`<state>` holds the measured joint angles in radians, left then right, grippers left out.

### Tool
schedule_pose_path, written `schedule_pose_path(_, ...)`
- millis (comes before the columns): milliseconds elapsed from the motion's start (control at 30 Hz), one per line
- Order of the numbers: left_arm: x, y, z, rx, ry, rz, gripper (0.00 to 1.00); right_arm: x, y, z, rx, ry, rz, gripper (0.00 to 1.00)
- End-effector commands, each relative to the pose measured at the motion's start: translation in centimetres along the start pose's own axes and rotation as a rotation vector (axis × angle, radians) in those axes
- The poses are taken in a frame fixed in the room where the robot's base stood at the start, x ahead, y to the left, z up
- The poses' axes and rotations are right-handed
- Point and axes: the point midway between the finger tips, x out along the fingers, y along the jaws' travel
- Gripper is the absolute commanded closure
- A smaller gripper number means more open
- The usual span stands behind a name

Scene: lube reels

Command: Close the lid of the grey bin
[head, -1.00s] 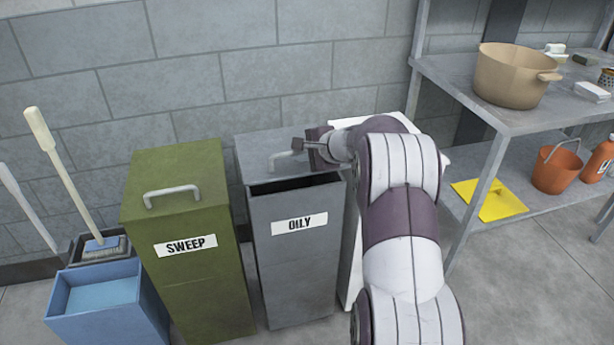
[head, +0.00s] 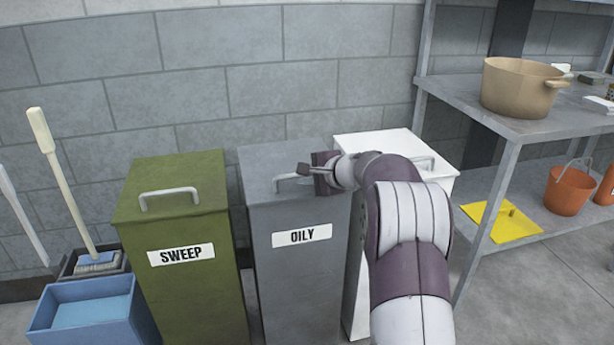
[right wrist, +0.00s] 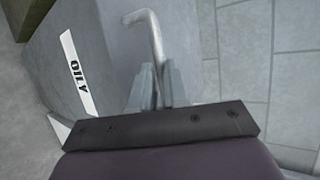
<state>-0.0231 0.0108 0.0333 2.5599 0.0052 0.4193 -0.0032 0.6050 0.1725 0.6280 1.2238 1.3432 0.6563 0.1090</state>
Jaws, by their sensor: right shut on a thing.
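The grey bin (head: 305,275) stands in the middle of the head view, with the label "OILY" on its front. Its lid (head: 263,160) lies flat on top, and no dark gap shows at the front edge. The lid's bar handle (head: 283,182) is partly hidden by my right gripper (head: 305,172). In the right wrist view the gripper (right wrist: 163,88) is shut on the pale handle (right wrist: 150,40). The "OILY" label also shows there (right wrist: 77,75). My left gripper is not in view.
A green bin (head: 190,285) labelled "SWEEP" stands to the left, and a white bin (head: 390,140) to the right. A blue bucket (head: 85,312) and a brush are at far left. A metal shelf (head: 450,85) with a pot (head: 515,88) stands at right.

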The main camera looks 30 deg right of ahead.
Motion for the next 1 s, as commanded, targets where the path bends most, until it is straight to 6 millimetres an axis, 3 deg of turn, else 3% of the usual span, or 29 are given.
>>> schedule_pose_path(33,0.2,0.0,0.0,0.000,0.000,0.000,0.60,0.7,2.2,-0.2,0.016,-0.007,0.039,1.00)
schedule_pose_path(67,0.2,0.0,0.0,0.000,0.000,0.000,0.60,0.7,2.2,-0.2,0.016,-0.007,0.039,1.00)
schedule_pose_path(100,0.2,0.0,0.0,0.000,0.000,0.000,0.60,0.7,2.1,-0.2,0.016,-0.007,0.038,0.72)
schedule_pose_path(133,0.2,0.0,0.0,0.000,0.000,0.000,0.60,0.7,2.2,-0.2,0.017,-0.007,0.038,0.63)
schedule_pose_path(167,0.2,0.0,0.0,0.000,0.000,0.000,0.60,0.7,2.1,-0.2,0.016,-0.007,0.038,0.60)
schedule_pose_path(367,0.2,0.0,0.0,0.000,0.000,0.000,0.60,0.6,2.1,-0.2,0.016,-0.006,0.037,0.60)
schedule_pose_path(467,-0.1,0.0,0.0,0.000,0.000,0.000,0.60,-0.5,1.9,-0.2,0.016,-0.005,0.036,0.60)
schedule_pose_path(800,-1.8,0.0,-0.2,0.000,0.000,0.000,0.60,-9.7,1.0,0.0,0.012,-0.002,0.022,0.60)
schedule_pose_path(1000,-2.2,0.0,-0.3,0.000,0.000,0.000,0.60,-12.4,0.9,0.0,0.009,-0.003,0.020,0.60)
